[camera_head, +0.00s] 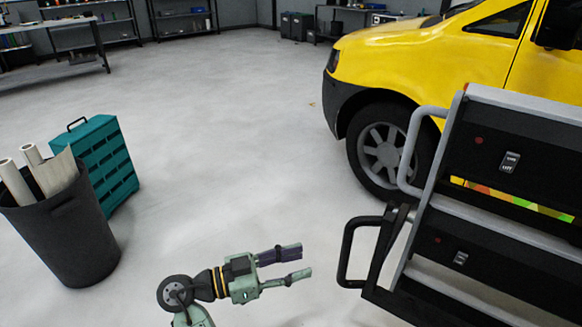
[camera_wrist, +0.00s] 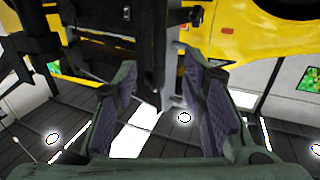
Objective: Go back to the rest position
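My gripper (camera_head: 300,265) is at the bottom middle of the head view, held over the floor and pointing right toward the black cart. Its two fingers are apart with nothing between them. In the wrist view my gripper (camera_wrist: 165,105) also shows two separated fingers with an empty gap. A short space lies between the fingertips and the handle (camera_head: 357,250) of the cart (camera_head: 500,180) in the head view.
A yellow car (camera_head: 420,60) stands at the upper right behind the cart. A dark bin (camera_head: 70,235) with rolls (camera_head: 50,170) and a teal case (camera_head: 105,160) stand at the left. Benches and shelves line the back. The middle floor is clear.

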